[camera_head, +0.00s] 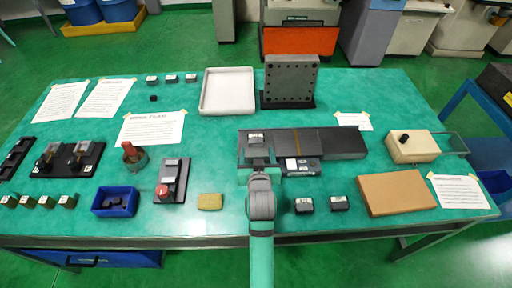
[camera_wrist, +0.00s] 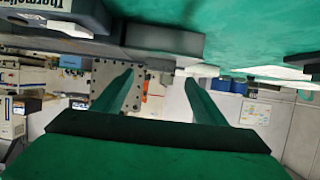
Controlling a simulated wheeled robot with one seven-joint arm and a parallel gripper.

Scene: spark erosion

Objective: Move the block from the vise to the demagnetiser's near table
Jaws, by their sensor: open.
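My gripper (camera_head: 257,160) is at the left end of a long dark flat unit (camera_head: 335,143) with a brown line across it, likely the demagnetiser. In the wrist view its two green fingers (camera_wrist: 157,85) are spread, with nothing held between them. A small dark block with a pale label (camera_head: 256,137) shows just past my gripper at that left end; contact with the surface cannot be told. A grey piece (camera_wrist: 165,40) shows above the fingers in the wrist view; I cannot tell whether it is this block. I cannot tell surely which fixture is the vise.
A dark box with white labels (camera_head: 300,167) sits right of my gripper. Labelled blocks (camera_head: 305,205) lie in front. A brown slab (camera_head: 396,193) and a beige box (camera_head: 412,147) are at right. A holed upright plate (camera_head: 290,80) stands behind. A yellow pad (camera_head: 210,202) lies left.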

